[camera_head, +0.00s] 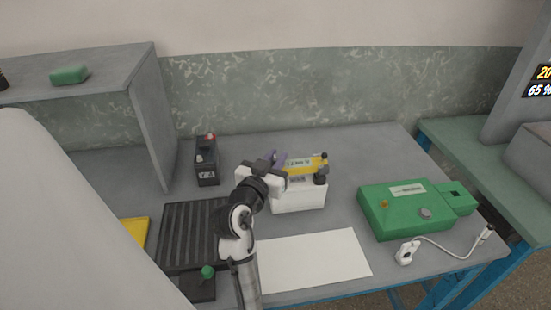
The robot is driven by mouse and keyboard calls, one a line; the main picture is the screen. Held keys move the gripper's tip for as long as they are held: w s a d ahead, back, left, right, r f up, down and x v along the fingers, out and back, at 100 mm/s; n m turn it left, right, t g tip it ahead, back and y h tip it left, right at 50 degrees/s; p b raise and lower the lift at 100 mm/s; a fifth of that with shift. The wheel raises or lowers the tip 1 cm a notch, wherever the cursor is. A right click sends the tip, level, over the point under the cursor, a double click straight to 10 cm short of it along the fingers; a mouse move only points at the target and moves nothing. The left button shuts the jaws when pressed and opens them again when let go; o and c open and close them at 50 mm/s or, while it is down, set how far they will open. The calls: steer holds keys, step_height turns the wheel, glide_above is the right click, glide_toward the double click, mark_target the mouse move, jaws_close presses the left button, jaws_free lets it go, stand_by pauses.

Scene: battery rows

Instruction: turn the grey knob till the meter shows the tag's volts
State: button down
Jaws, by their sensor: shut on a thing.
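The green box (410,220) stands on the right of the table. A round grey knob (425,212) and a small orange part (383,204) are on its top, with a pale label (407,189) too small to read. My gripper (277,164) is well left of the knob, shut at the left end of a yellow bar (315,163) over a white block (300,200). A purple piece (279,158) shows at the jaws and seems to be what they hold; the contact is hidden. The bar carries a pale strip with unreadable characters. I cannot tell which part is the meter or tag.
A dark battery (207,165) stands behind a black ribbed tray (180,240). A white sheet (315,260) lies in front. A white plug (405,252) and cable lie before the green box. A shelf (75,75) is at left; a display (541,82) is at right.

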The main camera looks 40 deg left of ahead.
steer(key=shift+d+n+y, duration=0.1)
steer(key=shift+n+y, duration=0.2)
steer(key=shift+y, duration=0.2)
steer(key=n+g+y+p, duration=0.1)
steer(key=y+p, duration=0.1)
steer(key=n+g+y+p, duration=0.1)
steer(key=n+y+p, duration=0.1)
steer(key=shift+r+g+y, duration=0.2)
steer(key=shift+g+y, duration=0.1)
steer(key=shift+g, duration=0.1)
steer(key=shift+f+n+g+y+p, duration=0.15)
steer(key=shift+n+g+y+p, duration=0.7)
steer(key=shift+n+g+y, duration=0.85)
steer(key=c, duration=1.4)
jaws_free()
steer(key=shift+s, duration=0.1)
